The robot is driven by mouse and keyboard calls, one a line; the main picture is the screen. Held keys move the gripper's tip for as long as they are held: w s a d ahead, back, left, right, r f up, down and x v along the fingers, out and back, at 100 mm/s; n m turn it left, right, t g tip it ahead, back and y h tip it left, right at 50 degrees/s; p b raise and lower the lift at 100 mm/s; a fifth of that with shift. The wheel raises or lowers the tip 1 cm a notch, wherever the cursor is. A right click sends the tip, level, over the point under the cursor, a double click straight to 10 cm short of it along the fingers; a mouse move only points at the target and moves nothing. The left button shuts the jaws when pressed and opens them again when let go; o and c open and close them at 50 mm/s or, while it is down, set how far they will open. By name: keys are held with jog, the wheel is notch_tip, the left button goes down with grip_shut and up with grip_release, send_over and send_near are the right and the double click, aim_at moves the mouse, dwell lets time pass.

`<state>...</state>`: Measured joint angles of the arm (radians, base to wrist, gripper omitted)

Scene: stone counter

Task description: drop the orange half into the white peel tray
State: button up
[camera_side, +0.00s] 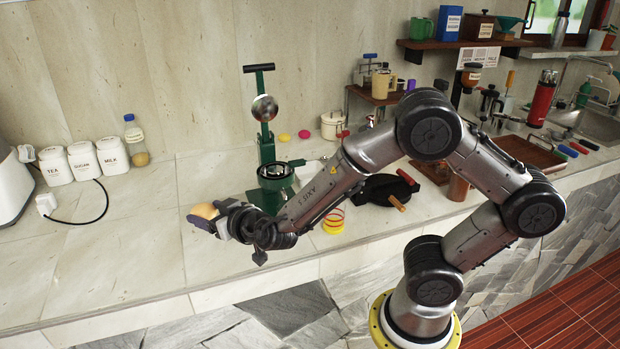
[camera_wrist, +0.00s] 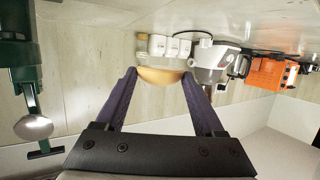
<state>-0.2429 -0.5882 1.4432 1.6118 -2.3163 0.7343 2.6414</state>
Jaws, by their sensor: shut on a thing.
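The orange half (camera_side: 205,211) is held between the fingers of my gripper (camera_side: 212,217), above the counter left of the green juicer press (camera_side: 267,175). In the wrist view my gripper (camera_wrist: 159,76) has its two dark purple fingers on either side of the orange half (camera_wrist: 160,75), at their tips. The press also shows at the left edge of the wrist view (camera_wrist: 20,65). A white flat thing (camera_side: 312,171) shows just right of the press, partly hidden by my arm. I cannot tell whether it is the peel tray.
White canisters (camera_side: 84,161) and a bottle (camera_side: 136,142) stand at the back left. A white appliance (camera_side: 12,186) and a black cord (camera_side: 100,205) are at the far left. A yellow-orange coil (camera_side: 333,221) lies near my forearm. The front left counter (camera_side: 110,260) is clear.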

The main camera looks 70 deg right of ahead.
dwell(0.9)
notch_tip(320, 180, up, 32)
jog(key=d+m+g+h, duration=0.3)
jog(key=d+m+h, duration=0.2)
jog(key=d, duration=1.5)
jog(key=s+d+m+g+h, duration=0.2)
jog(key=s+d, duration=0.2)
jog(key=d, duration=0.6)
jog(key=s+d+m+g+h, duration=0.2)
jog(key=s+d, duration=0.1)
jog(key=d, duration=0.7)
notch_tip(320, 180, down, 32)
jog(key=o, duration=1.5)
